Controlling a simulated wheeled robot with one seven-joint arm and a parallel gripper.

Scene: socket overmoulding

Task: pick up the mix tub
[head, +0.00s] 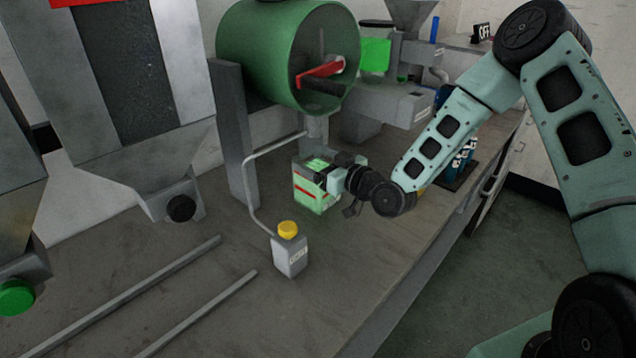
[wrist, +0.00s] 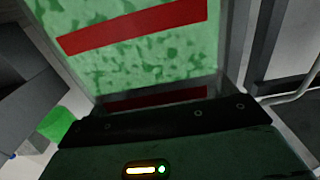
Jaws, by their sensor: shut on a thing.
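The mix tub (head: 308,192) is a pale box with green content and a red stripe. It is on or just above the bench below the green drum; I cannot tell whether it touches the bench. My gripper (head: 335,180) is shut on the tub from its right side. In the wrist view the tub (wrist: 140,60) fills the upper middle, with green speckled content and red bands, right against the gripper (wrist: 160,115). The fingertips are mostly hidden.
A green drum (head: 262,50) with a red paddle hangs above the tub. A grey bottle (head: 290,256) with a yellow cap stands in front, beside a bent pipe (head: 247,185). Two rails (head: 200,315) lie at front left. The bench (head: 345,275) is clear at front right.

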